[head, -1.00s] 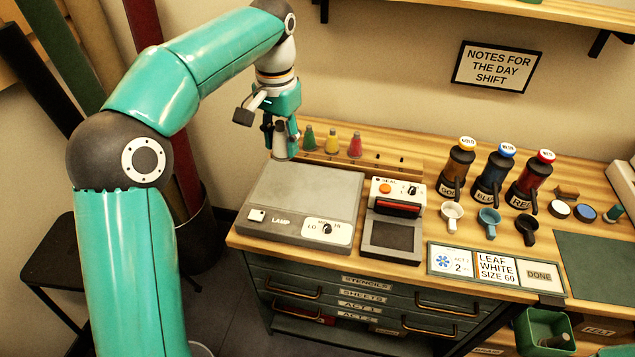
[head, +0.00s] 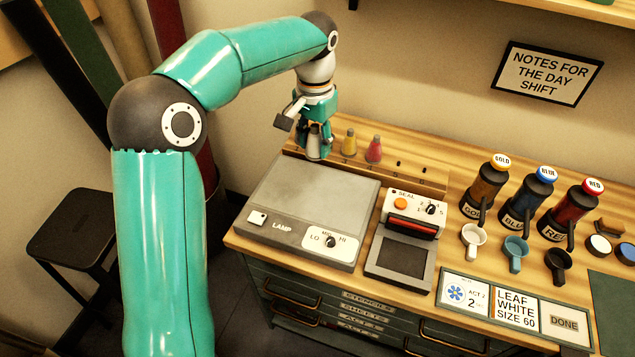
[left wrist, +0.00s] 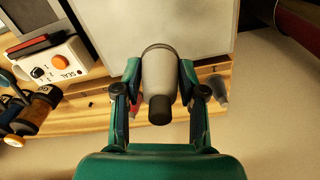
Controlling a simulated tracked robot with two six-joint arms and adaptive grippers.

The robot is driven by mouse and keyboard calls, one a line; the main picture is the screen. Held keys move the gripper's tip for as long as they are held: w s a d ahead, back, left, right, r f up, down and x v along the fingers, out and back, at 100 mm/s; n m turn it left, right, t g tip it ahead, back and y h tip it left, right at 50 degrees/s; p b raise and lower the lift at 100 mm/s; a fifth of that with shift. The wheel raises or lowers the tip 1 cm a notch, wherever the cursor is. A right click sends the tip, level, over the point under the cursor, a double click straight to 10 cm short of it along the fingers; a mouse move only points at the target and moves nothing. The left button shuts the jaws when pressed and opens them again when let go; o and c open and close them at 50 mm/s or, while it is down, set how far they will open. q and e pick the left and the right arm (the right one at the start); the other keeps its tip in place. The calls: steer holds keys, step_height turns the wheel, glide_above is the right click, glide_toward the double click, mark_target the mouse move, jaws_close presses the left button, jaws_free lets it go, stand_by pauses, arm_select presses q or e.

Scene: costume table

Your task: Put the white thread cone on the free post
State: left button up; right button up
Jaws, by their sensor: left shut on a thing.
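My left gripper (head: 314,146) is shut on the white thread cone (left wrist: 159,82), with a finger on each side of it in the left wrist view. In the head view the cone (head: 313,138) is mostly covered by the fingers, at the left end of the wooden thread rack (head: 420,182). A yellow cone (head: 349,143) and a red cone (head: 374,150) stand on the rack to the right of my gripper. Further right, a bare dark post (head: 397,164) and another (head: 424,171) show. My right gripper is not in view.
A grey lamp box (head: 318,195) lies in front of the rack, with a seal press (head: 412,222) to its right. Gold, blue and red bottles (head: 528,205) and several small cups (head: 515,252) stand further right. The wall is close behind the rack.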

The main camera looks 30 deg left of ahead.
mark_target(316, 191)
arm_select(q)
step_height(316, 191, down, 12)
steer(key=shift+f, duration=0.2)
steer(key=shift+f, duration=0.15)
steer(key=o, duration=1.1)
